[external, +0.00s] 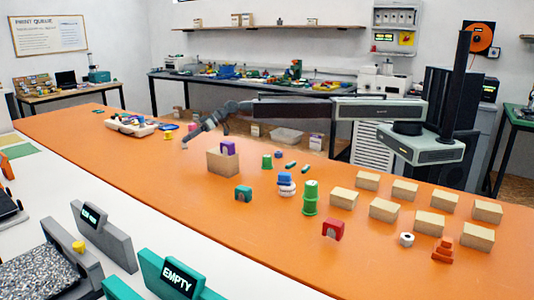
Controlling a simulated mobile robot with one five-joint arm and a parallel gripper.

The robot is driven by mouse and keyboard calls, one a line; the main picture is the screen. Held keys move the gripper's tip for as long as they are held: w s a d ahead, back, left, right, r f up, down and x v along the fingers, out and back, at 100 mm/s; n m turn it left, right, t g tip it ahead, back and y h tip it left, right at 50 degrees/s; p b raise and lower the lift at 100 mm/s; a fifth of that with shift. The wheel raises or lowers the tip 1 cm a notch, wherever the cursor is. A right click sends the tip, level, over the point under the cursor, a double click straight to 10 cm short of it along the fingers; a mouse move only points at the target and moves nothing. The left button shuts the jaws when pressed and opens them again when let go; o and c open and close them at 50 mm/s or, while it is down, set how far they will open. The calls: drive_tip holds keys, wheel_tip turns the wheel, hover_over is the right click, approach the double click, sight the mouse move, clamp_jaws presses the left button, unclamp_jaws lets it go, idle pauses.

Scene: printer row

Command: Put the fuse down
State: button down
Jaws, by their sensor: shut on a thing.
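My gripper (188,138) is at the end of the arm stretched out to the left, low over the orange table (120,190). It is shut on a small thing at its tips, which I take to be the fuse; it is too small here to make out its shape. I cannot tell whether the fuse touches the table top.
A pink block (193,127) and a yellow block (168,135) are close to my gripper. A white tray of parts (130,125) lies farther left. Green, blue and red pieces and several cardboard boxes (383,210) stand to the right. The orange top in front of the gripper is clear.

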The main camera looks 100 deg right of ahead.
drive_tip(key=s+a+r, duration=0.1)
drive_tip(key=s, duration=1.5)
drive_tip(key=shift+r+p, duration=0.2)
drive_tip(key=shift+p, duration=0.2)
drive_tip(key=shift+a, duration=0.15)
